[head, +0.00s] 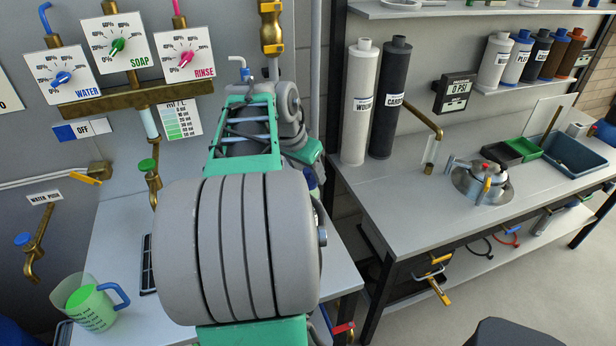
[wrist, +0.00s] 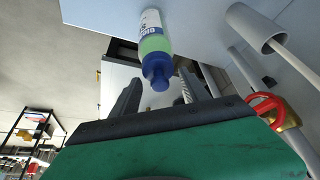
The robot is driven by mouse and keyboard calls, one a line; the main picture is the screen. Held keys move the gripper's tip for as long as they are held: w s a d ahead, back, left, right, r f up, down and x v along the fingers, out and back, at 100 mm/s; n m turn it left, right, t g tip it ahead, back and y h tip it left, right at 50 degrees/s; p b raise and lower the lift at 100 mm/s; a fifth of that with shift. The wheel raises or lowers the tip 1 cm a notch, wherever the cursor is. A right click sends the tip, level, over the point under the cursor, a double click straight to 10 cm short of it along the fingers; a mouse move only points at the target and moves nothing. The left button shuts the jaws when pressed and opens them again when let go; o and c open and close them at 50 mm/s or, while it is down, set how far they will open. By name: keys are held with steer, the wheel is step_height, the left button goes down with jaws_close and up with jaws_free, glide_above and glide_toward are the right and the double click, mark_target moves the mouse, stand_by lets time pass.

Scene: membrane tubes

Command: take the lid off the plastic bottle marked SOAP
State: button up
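In the wrist view a plastic bottle (wrist: 153,32) with a blue lid (wrist: 157,71), green contents and a white label stands on the table. The label's dark lettering is turned over and too small to read surely. My gripper (wrist: 160,88) is open. Its two dark fingers point toward the bottle, one on each side of the lid in the picture. The lid seems at or just beyond the fingertips, and I see no contact. In the head view my arm hides the gripper and most of the bottle.
A measuring jug (head: 93,306) with green liquid stands at front left. A brass tap (head: 151,177) with a green knob is above the left table. The right bench (head: 400,195) carries two cylinders, a metal pot (head: 484,184) and a blue tray (head: 572,152). In the wrist view, a grey tube (wrist: 254,27) is near the bottle.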

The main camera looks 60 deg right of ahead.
steer(key=c, duration=1.1)
steer(key=shift+o, duration=0.2)
steer(key=shift+r, duration=0.1)
